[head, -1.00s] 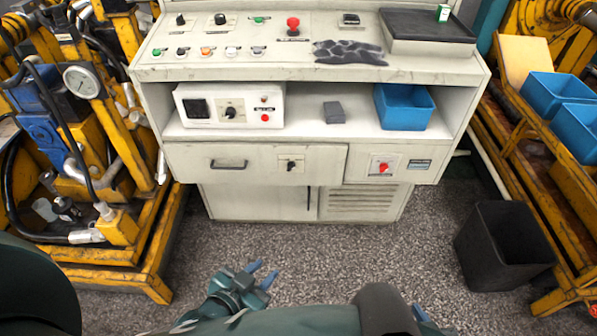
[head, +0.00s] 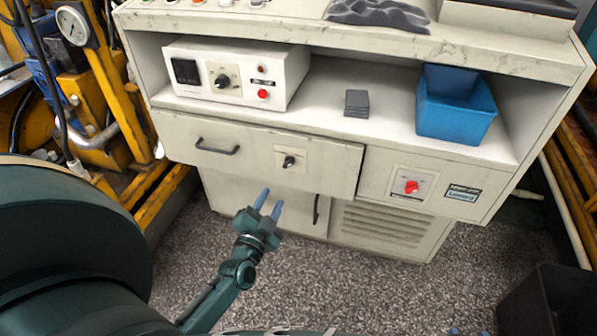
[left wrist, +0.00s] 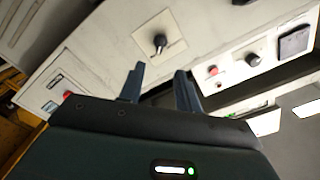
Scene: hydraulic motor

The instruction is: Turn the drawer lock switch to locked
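The drawer lock switch is a small black knob (head: 289,161) on a beige plate, on the right part of the drawer front (head: 190,130). In the left wrist view the knob (left wrist: 160,41) shows above and between my fingers. My left gripper (head: 267,201) is below and a little left of the knob in the head view, apart from it. Its two blue fingers are spread with nothing between them, and they show in the left wrist view (left wrist: 158,84). The drawer looks shut.
A red switch (head: 411,187) is on the panel right of the drawer. A black bin (head: 550,300) stands on the floor at right.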

